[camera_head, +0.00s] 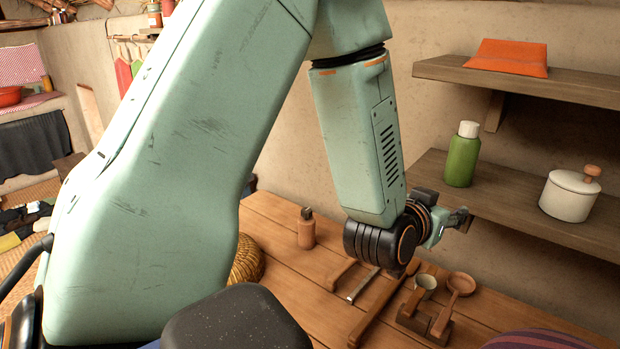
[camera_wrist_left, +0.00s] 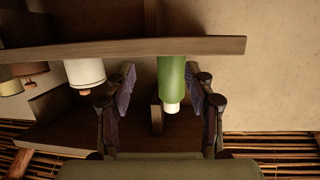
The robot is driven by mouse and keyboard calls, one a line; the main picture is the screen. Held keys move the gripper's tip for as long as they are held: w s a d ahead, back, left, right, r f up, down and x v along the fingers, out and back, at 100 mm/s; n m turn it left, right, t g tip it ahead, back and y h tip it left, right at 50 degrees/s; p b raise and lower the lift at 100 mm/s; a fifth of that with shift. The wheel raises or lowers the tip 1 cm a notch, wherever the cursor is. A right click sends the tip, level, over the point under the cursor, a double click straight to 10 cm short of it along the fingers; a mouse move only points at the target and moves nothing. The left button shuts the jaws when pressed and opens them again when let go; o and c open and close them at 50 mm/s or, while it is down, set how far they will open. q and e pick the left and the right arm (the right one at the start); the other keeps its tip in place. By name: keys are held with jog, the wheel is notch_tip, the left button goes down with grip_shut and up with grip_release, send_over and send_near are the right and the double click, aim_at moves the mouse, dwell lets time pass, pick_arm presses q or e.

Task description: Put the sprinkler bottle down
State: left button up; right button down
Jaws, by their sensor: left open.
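The green bottle with a white cap, which I take for the sprinkler bottle (camera_head: 462,160), stands upright on the lower wall shelf (camera_head: 510,207). My left gripper (camera_head: 464,219) is at the front edge of that shelf, below and close to the bottle. In the left wrist view, which looks upside down, the bottle (camera_wrist_left: 171,78) appears between the two spread fingers of the left gripper (camera_wrist_left: 161,76), with a gap on each side. The left gripper is open and holds nothing. My right gripper is not in view.
A white lidded pot (camera_head: 569,196) stands right of the bottle on the same shelf. An orange folded cloth (camera_head: 508,56) lies on the upper shelf. Below, a wooden table (camera_head: 284,222) holds a small brown bottle (camera_head: 306,230), wooden tools and ladles (camera_head: 459,286).

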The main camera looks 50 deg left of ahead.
pick_arm(q)
jog(key=s+d+f+g+h, duration=0.1)
jog(key=s+f+g, duration=0.15)
jog(key=f, duration=0.55)
jog(key=s+d+f+g, duration=0.1)
jog(key=s+f+g, duration=0.1)
jog(key=s+f, duration=0.35)
jog(key=s+d+f+g, duration=0.1)
jog(key=s+f+g, duration=0.1)
jog(key=s+f, duration=0.2)
jog(key=s+f+g, duration=0.2)
jog(key=s+f, duration=0.3)
jog(key=f, duration=0.1)
jog(key=s+d+f+m+g+h, duration=0.1)
jog(key=s+f+g, duration=0.1)
jog(key=s+f, duration=0.3)
jog(key=shift+s+d+f, duration=0.1)
jog(key=shift+d+f, duration=0.15)
jog(key=shift+d, duration=0.05)
jog(key=s+f+g, duration=0.2)
jog(key=s, duration=0.4)
jog(key=s+d+f+g, duration=0.1)
jog(key=s+f+g, duration=0.1)
jog(key=s, duration=0.4)
jog(key=shift+s+f+h, duration=0.3)
jog(key=shift+s+f, duration=0.05)
jog(key=shift+f, duration=0.05)
jog(key=shift+s, duration=0.1)
